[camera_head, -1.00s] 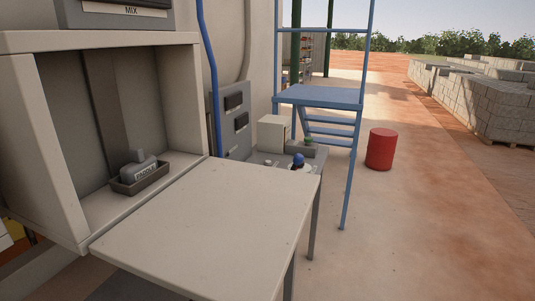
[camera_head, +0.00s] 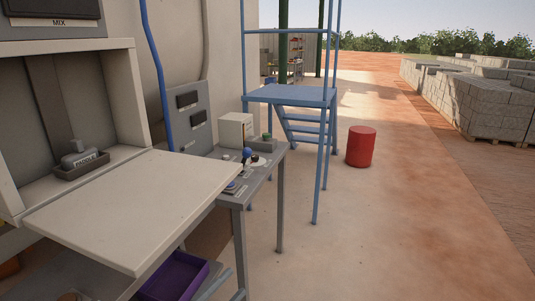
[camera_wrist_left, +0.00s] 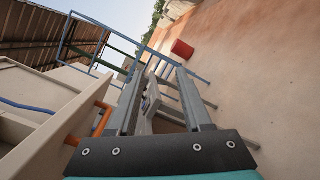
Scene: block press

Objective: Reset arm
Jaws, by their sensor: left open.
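My left gripper (camera_wrist_left: 160,80) shows in the left wrist view with its two long grey fingers spread apart and nothing between them. The rest of the left arm is out of that view. My right gripper is in neither view.
The beige shelf (camera_head: 150,205) juts out below an open cabinet holding a dark tray (camera_head: 80,166). A purple crate (camera_head: 172,277) sits beneath. A grey table (camera_head: 262,168) carries a blue-knobbed lever (camera_head: 246,153). A blue stair platform (camera_head: 290,95) and red drum (camera_head: 361,146) stand beyond open ground.

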